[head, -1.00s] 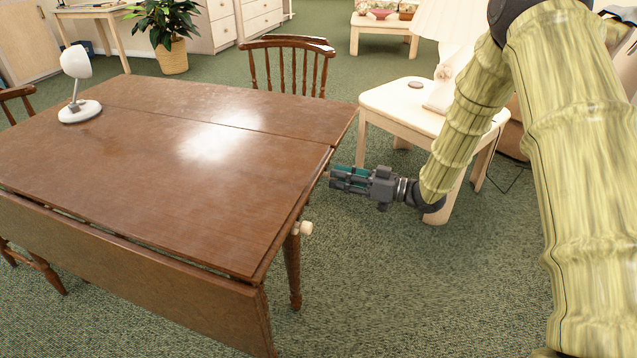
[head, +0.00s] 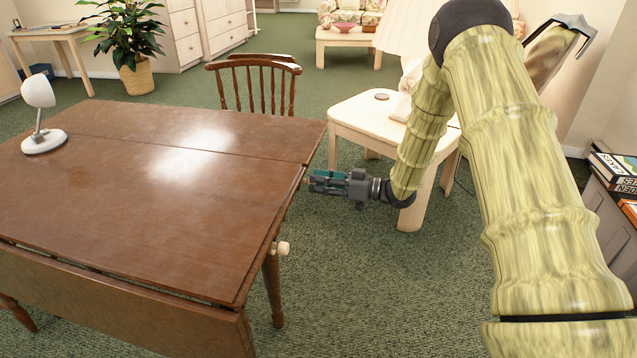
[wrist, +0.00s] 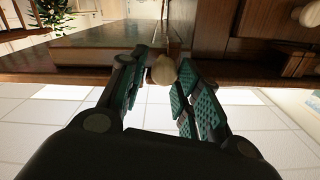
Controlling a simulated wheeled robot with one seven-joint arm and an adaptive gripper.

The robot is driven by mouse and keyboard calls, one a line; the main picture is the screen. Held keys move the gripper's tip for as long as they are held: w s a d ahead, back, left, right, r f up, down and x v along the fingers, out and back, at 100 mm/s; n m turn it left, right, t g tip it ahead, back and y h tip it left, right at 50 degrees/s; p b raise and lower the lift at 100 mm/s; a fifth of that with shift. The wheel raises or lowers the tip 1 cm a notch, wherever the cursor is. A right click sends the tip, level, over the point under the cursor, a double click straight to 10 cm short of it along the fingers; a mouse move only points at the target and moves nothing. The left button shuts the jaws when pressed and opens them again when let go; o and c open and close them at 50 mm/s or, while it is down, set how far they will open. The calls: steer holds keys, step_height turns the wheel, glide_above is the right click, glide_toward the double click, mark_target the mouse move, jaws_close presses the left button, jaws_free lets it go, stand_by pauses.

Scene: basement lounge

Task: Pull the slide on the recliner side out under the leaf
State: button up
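The brown drop-leaf table (head: 150,190) fills the left of the head view, with a seam between its main top and the flat far section (head: 260,145). My gripper (head: 312,182) is at the table's right end, just below the top's edge. In the wrist view its teal-padded fingers (wrist: 162,75) stand open on both sides of a pale round knob (wrist: 163,69). Some gap shows beside the knob, so I see no firm grip. A second pale knob (head: 282,248) sticks out nearer to me under the same end; a knob also shows at the wrist view's right edge (wrist: 308,14).
The near leaf (head: 120,310) hangs down. A cream side table (head: 350,115) with a lamp stands close behind my gripper. A wooden chair (head: 255,85) is at the table's far side. A white desk lamp (head: 42,140) stands on the table. Green carpet (head: 350,290) is open in front.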

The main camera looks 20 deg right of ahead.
steer(key=shift+o, duration=1.3)
steer(key=shift+w+d, duration=0.1)
steer(key=shift+d, duration=0.05)
steer(key=v, duration=1.2)
